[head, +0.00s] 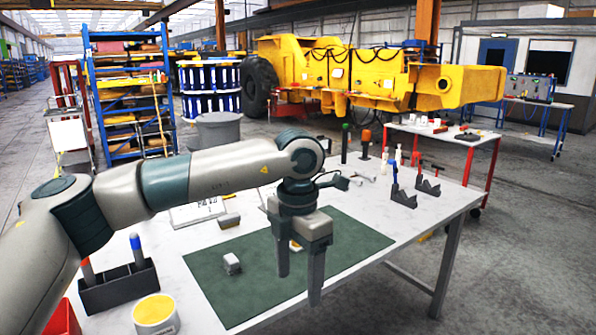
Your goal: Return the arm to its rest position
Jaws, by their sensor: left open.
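My left arm (215,172) reaches in from the left, stretched across the white table (408,232). Its left gripper (299,285) points down over the dark green mat (215,290). The two fingers are apart and nothing shows between their tips. A small grey block (232,264) lies on the mat to the left of the gripper, apart from it. A small yellowish piece (295,246) shows partly behind the fingers. My right gripper is not in view.
A black caddy (120,290) with upright tools and a yellow-topped tub (155,314) stand at the front left, near my arm. Black stands (403,198) sit at the table's right. A red-legged cart (455,142) stands behind. A large yellow machine (375,75) fills the background.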

